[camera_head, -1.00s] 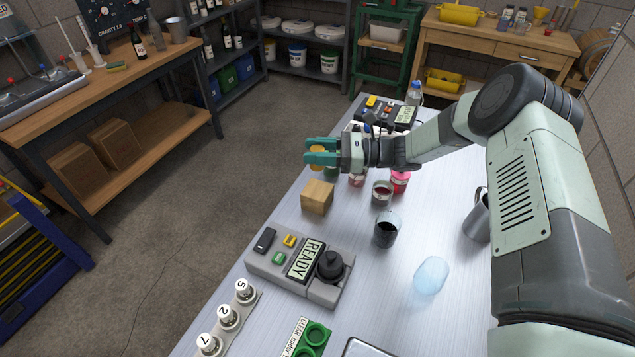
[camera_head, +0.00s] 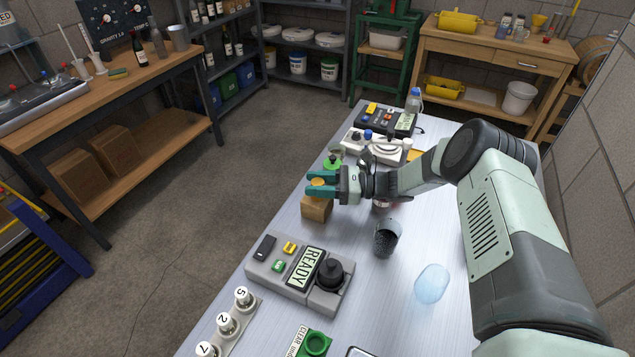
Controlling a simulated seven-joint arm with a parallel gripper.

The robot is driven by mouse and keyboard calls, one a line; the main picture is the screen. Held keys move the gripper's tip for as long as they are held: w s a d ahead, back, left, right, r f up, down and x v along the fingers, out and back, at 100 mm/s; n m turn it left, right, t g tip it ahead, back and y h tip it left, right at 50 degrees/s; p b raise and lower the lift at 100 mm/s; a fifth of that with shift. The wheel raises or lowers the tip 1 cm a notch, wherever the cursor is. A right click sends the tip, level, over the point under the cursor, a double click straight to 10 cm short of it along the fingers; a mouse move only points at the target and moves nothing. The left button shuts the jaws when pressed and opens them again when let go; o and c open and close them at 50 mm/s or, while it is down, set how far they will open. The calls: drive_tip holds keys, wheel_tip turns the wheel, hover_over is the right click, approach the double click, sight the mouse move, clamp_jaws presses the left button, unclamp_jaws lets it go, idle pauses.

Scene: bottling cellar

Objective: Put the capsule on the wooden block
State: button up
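The wooden block (camera_head: 316,209) stands on the pale table near its left edge, its top partly covered by my gripper. My gripper (camera_head: 314,184) has teal fingers that point left, just over the block. A small gold capsule (camera_head: 319,182) sits between the fingers, and they look closed on its sides. The capsule is above the block's top. I cannot tell whether it touches the block, since the near finger hides its underside.
A grey control box (camera_head: 265,268) reading READY lies in front of the block. A dark cup (camera_head: 387,240) and a bluish clear cup (camera_head: 432,284) stand to the right. A green-topped item (camera_head: 332,162) and a white device (camera_head: 360,147) are behind my gripper.

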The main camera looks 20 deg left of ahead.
drive_tip(key=o, duration=0.4)
drive_tip(key=shift+r, duration=0.2)
drive_tip(key=v, duration=1.2)
